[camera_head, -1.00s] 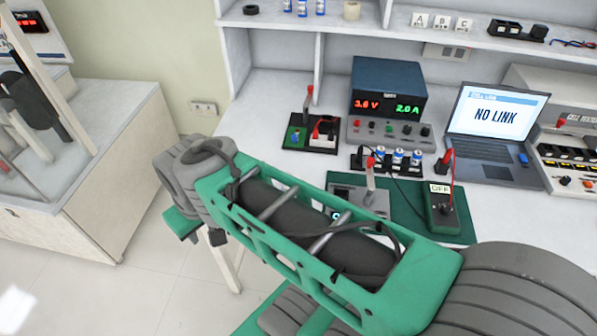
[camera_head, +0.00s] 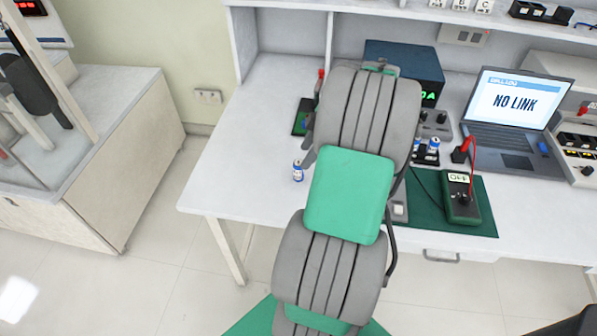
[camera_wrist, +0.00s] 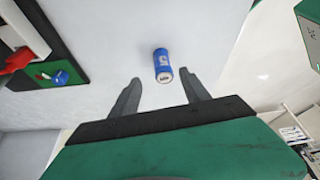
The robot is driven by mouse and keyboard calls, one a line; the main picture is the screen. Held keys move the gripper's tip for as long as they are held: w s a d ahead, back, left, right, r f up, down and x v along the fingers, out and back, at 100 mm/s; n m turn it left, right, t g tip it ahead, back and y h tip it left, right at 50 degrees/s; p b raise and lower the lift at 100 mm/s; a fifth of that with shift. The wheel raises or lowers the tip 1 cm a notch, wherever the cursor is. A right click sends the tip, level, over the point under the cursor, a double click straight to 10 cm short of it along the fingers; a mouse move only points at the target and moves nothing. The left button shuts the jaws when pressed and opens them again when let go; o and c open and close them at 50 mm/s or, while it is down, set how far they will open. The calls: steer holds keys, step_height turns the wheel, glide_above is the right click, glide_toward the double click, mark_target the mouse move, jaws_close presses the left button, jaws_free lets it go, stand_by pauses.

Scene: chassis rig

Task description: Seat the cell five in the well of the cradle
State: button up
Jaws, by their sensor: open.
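A blue cell with a white label and a 5 on it (camera_wrist: 163,66) stands on the white bench. It also shows left of my arm in the head view (camera_head: 297,171). My gripper (camera_wrist: 160,82) is open, its two dark fingers spread on either side of the cell's near end in the wrist view. The cell looks slightly beyond the fingertips, not touched. In the head view my arm hides the gripper. A black holder with blue-and-white cells (camera_head: 427,152) is partly hidden behind my arm. I cannot tell which item is the cradle; its well is not visible.
A dark board with a red clip and blue part (camera_wrist: 50,70) lies beside the cell at upper left. A laptop (camera_head: 513,105) shows NO LINK. The bench's left end is clear around the cell.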

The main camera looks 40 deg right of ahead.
mark_target(300, 162)
steer(key=x, duration=0.4)
steer(key=shift+s+a+f, duration=0.1)
steer(key=shift+a, duration=0.35)
steer(key=shift+f, duration=0.4)
steer(key=shift+c, duration=0.3)
jaws_close()
